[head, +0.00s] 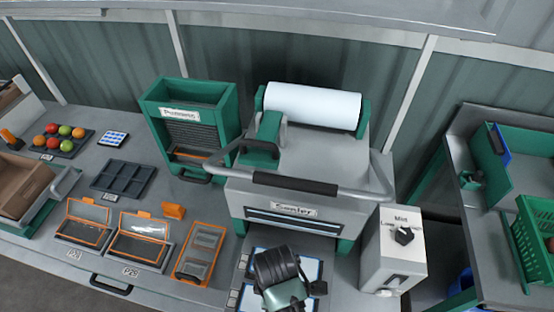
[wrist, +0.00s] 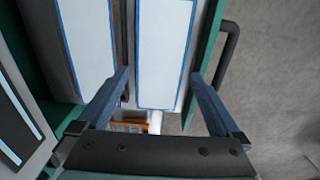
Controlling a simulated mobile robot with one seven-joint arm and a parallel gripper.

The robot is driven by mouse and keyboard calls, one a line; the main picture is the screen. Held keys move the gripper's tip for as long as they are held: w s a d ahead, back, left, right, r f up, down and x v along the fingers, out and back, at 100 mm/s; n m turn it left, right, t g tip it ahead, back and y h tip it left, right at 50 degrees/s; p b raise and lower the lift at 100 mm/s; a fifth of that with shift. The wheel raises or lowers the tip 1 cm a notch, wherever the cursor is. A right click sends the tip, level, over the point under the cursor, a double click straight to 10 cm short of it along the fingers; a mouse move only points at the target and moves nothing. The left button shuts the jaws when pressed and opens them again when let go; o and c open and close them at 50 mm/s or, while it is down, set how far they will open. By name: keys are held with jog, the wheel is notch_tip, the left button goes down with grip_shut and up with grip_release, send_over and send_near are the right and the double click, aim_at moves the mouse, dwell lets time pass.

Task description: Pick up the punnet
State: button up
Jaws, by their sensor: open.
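Orange-rimmed clear punnets lie at the front of the bench in the head view. Two with raised lids, a left punnet (head: 84,230) and a middle punnet (head: 140,243), sit behind number labels. A third orange-rimmed piece (head: 202,255) lies flat to their right. An orange edge also shows in the opening of the green dispenser (head: 190,156) labelled Punnets. My gripper (wrist: 161,73) is open and empty in the wrist view, with blue-edged white panels (wrist: 165,50) beyond its fingers. In the head view it is in front of the sealer, right of the punnets; my arm hides its fingertips.
The sealer (head: 290,212), with a white film roll (head: 312,105) and a wide handle bar, stands behind my arm. A grey control box (head: 394,250) stands to its right. Green crates stand at far right.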

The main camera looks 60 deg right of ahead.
jog(key=shift+s+f+p, duration=0.15)
jog(key=shift+f+p, duration=0.35)
jog(key=shift+f, duration=1.95)
jog(key=shift+r, duration=0.1)
jog(key=c, duration=1.1)
